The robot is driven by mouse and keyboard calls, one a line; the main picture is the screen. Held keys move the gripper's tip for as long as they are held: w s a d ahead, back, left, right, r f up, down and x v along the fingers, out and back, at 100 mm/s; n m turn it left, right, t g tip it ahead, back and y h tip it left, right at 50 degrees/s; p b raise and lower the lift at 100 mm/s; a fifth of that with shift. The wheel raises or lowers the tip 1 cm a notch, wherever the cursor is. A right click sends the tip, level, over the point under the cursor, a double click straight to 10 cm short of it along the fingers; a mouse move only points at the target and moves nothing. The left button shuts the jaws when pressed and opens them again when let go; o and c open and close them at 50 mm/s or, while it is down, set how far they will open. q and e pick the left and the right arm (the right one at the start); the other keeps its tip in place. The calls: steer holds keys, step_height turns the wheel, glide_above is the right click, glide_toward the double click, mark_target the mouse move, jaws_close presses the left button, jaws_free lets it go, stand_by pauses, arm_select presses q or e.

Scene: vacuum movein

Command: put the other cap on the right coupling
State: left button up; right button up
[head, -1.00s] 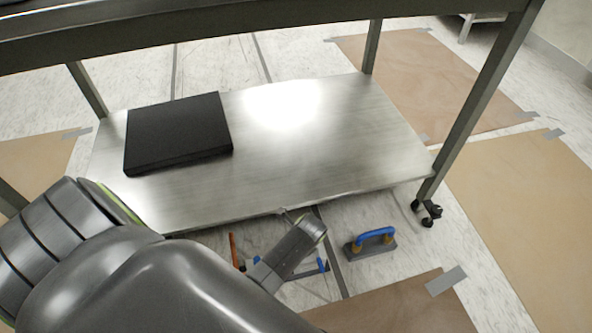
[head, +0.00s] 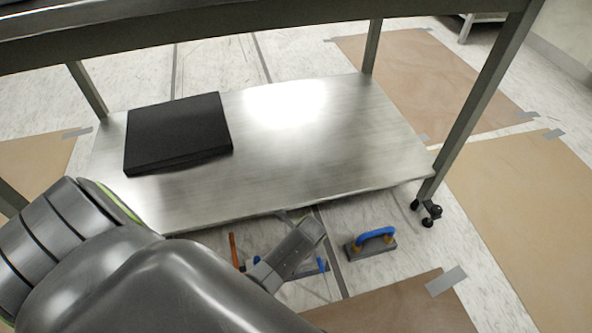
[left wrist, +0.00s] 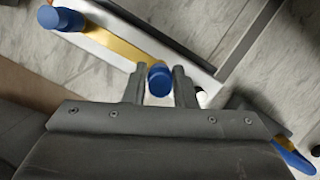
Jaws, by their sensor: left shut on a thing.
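In the left wrist view my left gripper (left wrist: 160,88) is shut on a blue cap (left wrist: 160,81), which sits between its two fingers. The cap is close to the right end of a brass-coloured bar (left wrist: 125,48) on a pale metal frame. I cannot tell whether the cap touches a coupling there; the fingers hide that spot. A second blue cap (left wrist: 61,18) is at the bar's left end. In the head view my left arm comes in from the left, and its wrist hides the fingertips. Blue parts (head: 322,265) show low beside it. My right gripper is not in view.
A metal table's lower shelf (head: 310,150) carries a flat black box (head: 178,133). A blue-handled block (head: 371,243) stands on the floor right of my wrist. An orange stick (head: 234,250) is to its left. Brown floor sheets (head: 525,200) lie at the right.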

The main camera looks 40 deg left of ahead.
arm_select(q)
steer(key=shift+f, duration=0.25)
steer(key=shift+f, duration=0.25)
stand_by(0.7)
steer(key=shift+f, duration=0.25)
stand_by(0.5)
steer(key=shift+f+p, duration=0.2)
steer(key=shift+p, duration=0.95)
stand_by(1.7)
steer(key=o, duration=1.5)
